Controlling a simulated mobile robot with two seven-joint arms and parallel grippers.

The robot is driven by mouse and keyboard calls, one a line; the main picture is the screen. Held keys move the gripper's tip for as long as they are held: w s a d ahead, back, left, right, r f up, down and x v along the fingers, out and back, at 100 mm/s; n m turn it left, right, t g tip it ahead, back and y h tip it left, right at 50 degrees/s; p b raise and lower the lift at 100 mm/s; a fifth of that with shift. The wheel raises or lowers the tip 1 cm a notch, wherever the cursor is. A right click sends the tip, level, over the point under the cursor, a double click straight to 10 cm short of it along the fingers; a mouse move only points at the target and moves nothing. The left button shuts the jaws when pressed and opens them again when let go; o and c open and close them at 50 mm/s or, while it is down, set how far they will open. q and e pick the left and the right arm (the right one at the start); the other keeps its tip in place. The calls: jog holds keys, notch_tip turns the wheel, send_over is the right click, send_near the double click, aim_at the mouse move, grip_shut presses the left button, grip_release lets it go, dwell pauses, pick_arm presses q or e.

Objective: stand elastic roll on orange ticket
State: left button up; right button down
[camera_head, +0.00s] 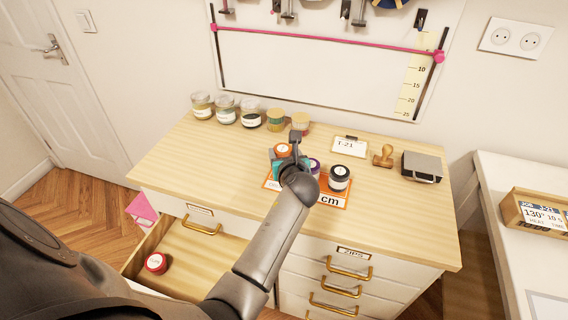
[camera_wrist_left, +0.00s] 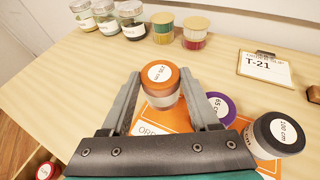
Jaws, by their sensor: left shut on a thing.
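My left gripper (camera_head: 290,150) is shut on an elastic roll with an orange top (camera_head: 283,150). In the left wrist view the roll (camera_wrist_left: 160,84) is upright between the two fingers (camera_wrist_left: 160,98), its white label facing up. The orange ticket (camera_head: 336,188) lies on the cabinet top under and around it; it also shows in the wrist view (camera_wrist_left: 170,121). Whether the roll's base touches the ticket cannot be told. A purple-topped roll (camera_wrist_left: 218,103) and a black-topped roll (camera_head: 340,177) stand at the ticket to the right. My right gripper is out of view.
Several jars (camera_head: 226,109) line the cabinet's back edge. A T-21 clipboard (camera_head: 350,147), a wooden stamp (camera_head: 383,156) and a grey box (camera_head: 422,167) are at the right. A red-topped roll (camera_head: 156,263) sits in the open drawer (camera_head: 208,256). The cabinet top's front left is clear.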

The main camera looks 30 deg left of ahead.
pick_arm(q)
jog(key=shift+f+b, duration=0.45)
jog(key=shift+f, duration=0.95)
jog(key=shift+f, duration=0.1)
jog(key=o, duration=1.1)
jog(key=shift+c, duration=0.2)
jog(key=shift+r, duration=0.2)
jog(key=shift+s+d+r+p, duration=0.25)
jog(key=shift+s+d+p, duration=0.2)
jog(key=shift+p, duration=0.25)
jog(key=p+v, duration=0.7)
jog(key=v, duration=0.3)
jog(key=shift+s+d, duration=0.15)
jog(key=shift+s, duration=0.1)
